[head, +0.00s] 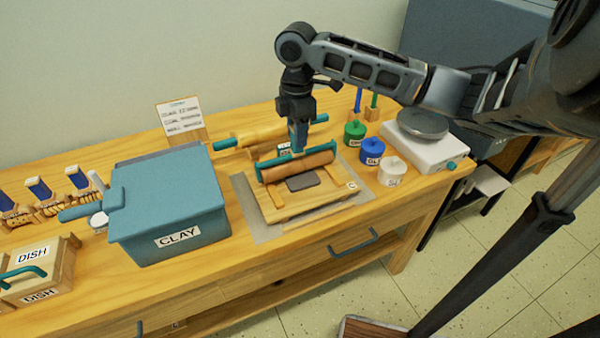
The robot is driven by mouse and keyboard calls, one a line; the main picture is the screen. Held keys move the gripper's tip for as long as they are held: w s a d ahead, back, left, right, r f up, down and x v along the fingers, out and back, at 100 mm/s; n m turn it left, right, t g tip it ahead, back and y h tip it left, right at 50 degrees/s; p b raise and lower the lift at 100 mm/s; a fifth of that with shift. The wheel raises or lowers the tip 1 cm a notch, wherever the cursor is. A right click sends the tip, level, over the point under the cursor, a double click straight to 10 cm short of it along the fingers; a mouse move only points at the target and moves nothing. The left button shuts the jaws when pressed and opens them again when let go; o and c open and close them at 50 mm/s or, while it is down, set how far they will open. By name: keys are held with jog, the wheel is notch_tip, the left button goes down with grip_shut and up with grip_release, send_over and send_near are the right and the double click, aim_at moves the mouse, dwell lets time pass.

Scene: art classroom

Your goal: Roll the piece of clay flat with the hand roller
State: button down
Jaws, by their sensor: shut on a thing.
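The hand roller (298,165) has a brown cylinder and a teal frame. It lies crosswise over the far part of a wooden board (285,212). My gripper (298,150) points down and is shut on the roller's teal frame; its fingertips are small in this view. The piece of clay (302,181) is a dark grey flat-looking slab on the board, just on the near side of the roller. I cannot tell whether the roller touches the clay.
A teal CLAY box (170,215) stands left of the board, and a rolling pin (265,137) lies behind it. Green, blue and white jars (392,170) and a scale (425,145) stand to the right. DISH boxes (35,270) are at the far left.

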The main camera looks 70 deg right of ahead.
jog(key=shift+s+a+f, duration=0.1)
jog(key=shift+s+a, duration=0.7)
jog(key=shift+a, duration=0.2)
jog(key=shift+s+a, duration=0.8)
jog(key=shift+a, duration=0.15)
jog(key=shift+d, duration=0.1)
jog(key=shift+w+d+p, duration=0.3)
jog(key=shift+w+d, duration=0.8)
jog(key=shift+d, duration=0.15)
jog(key=shift+w+d+f, duration=0.1)
jog(key=shift+w+d, duration=0.45)
jog(key=shift+d, duration=0.15)
jog(key=shift+w+d, duration=0.5)
